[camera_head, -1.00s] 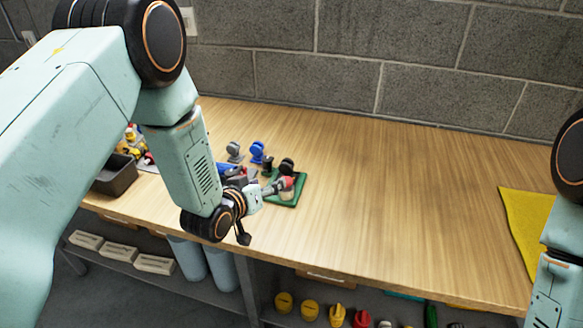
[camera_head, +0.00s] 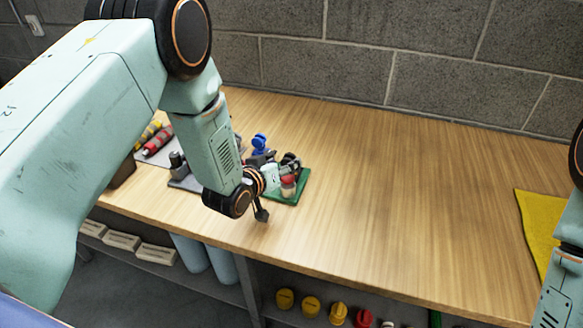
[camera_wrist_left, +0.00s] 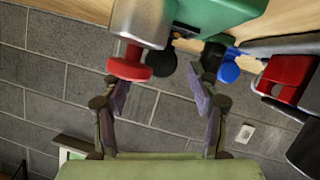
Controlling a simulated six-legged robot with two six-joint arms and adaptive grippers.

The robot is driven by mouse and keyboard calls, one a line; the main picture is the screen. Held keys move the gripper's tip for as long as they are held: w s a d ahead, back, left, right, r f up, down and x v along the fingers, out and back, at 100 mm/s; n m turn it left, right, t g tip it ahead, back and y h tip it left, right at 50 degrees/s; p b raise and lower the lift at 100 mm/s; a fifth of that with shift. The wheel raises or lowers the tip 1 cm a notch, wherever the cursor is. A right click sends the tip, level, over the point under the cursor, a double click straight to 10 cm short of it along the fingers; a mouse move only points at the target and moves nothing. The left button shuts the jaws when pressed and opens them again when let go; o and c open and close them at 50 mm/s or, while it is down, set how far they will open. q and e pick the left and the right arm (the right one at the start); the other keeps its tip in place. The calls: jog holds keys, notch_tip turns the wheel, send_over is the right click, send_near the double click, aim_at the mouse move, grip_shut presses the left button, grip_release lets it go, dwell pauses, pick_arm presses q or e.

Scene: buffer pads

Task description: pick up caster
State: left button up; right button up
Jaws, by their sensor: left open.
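My left gripper (camera_head: 285,170) reaches over a green pad (camera_head: 300,190) on the workbench. In the left wrist view the left gripper (camera_wrist_left: 162,88) is open, with nothing between its fingers. A black caster wheel (camera_wrist_left: 161,72) shows beyond and between the fingertips. A grey piece with a red disc (camera_wrist_left: 128,66) is close by the left finger, and a red-topped piece (camera_head: 288,182) stands on the pad in the head view. A blue caster (camera_head: 260,143) stands behind the gripper; a blue wheel (camera_wrist_left: 229,71) shows in the wrist view. My arm partly hides this group. My right gripper is out of view.
Red and yellow-handled tools (camera_head: 155,138) lie at the left on a grey mat. A yellow cloth (camera_head: 540,225) is at the right. The middle of the bench (camera_head: 400,190) is clear. A block wall (camera_head: 350,70) stands behind, and a shelf with several yellow items is below.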

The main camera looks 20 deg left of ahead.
aim_at(285, 162)
pick_arm(q)
jog(key=shift+f+x, duration=0.2)
jog(key=shift+x, duration=0.85)
jog(key=shift+w+f+b, duration=0.1)
jog(key=shift+w+b, duration=0.2)
jog(key=shift+w, duration=0.2)
jog(key=shift+w+d+f, duration=0.2)
jog(key=shift+w+f, duration=0.05)
jog(key=shift+w, duration=0.25)
jog(key=shift+s+a+r, duration=0.15)
jog(key=shift+s+r, duration=0.05)
jog(key=shift+s, duration=0.05)
jog(key=c, duration=0.5)
jog(key=shift+w+f, duration=0.15)
jog(key=c, duration=0.4)
grip_shut()
